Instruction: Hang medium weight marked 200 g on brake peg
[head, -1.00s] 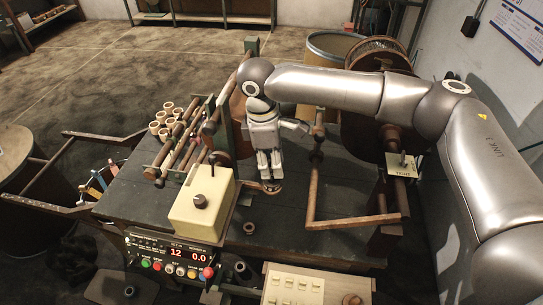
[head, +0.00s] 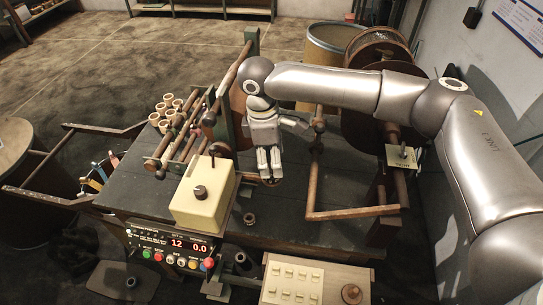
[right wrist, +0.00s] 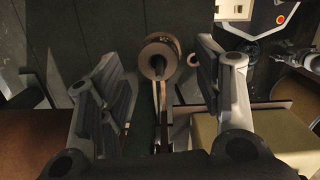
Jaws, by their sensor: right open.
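My right gripper (head: 269,172) points down over the dark bench, just right of the beige box. In the right wrist view its two fingers (right wrist: 158,66) are spread apart. I cannot tell whether this piece is the 200 g weight or part of the brake peg; no marking is readable. In the head view it is mostly hidden under the fingertips. My left gripper is not in view.
A beige box (head: 203,198) with a knob stands close left of the gripper. A small round piece (head: 249,218) sits on the bench (head: 285,226). A wooden frame (head: 352,213) and a large drum are at right. A control panel (head: 172,246) reads 12 and 0.0.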

